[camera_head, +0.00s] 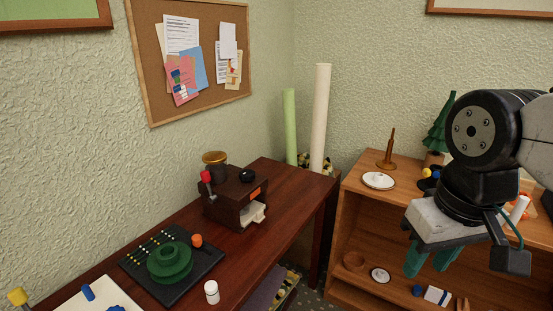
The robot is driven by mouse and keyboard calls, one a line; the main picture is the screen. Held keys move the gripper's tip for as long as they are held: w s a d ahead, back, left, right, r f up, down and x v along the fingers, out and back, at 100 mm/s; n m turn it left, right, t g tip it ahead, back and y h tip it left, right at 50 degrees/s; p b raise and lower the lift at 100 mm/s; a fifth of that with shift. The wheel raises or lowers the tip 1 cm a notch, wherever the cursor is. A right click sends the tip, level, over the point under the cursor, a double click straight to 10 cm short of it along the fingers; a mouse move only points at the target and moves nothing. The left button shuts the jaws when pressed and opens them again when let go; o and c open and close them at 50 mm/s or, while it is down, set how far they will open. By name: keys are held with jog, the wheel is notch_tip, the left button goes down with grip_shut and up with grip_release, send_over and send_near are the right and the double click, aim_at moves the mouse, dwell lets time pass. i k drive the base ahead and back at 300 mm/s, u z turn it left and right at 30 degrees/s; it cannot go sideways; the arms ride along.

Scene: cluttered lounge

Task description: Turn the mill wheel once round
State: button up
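A brown box-shaped mill (222,208) stands on the dark red table, with an amber cup-like hopper on top, a red-knobbed handle (206,179) at its left and a pale drawer (252,213) partly out in front. Nearer, a green stepped wheel (168,264) lies flat on a black board (133,266), with an orange knob (197,241) beside its far right rim. I cannot tell which of the two is the mill wheel. My gripper (430,264) hangs at the right before the shelf, well apart from both. Its teal fingers are open with nothing seen between them.
The table (268,180) runs along the left wall. A white bottle (211,291) stands near its front edge, and a white tray (103,296) lies at the lower left. The wooden shelf (350,205) at the right holds a white plate (378,181) and small items.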

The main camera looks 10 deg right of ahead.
aim_at(247, 175)
jog(key=u, duration=0.1)
jog(key=i, duration=0.85)
jog(key=u, duration=0.4)
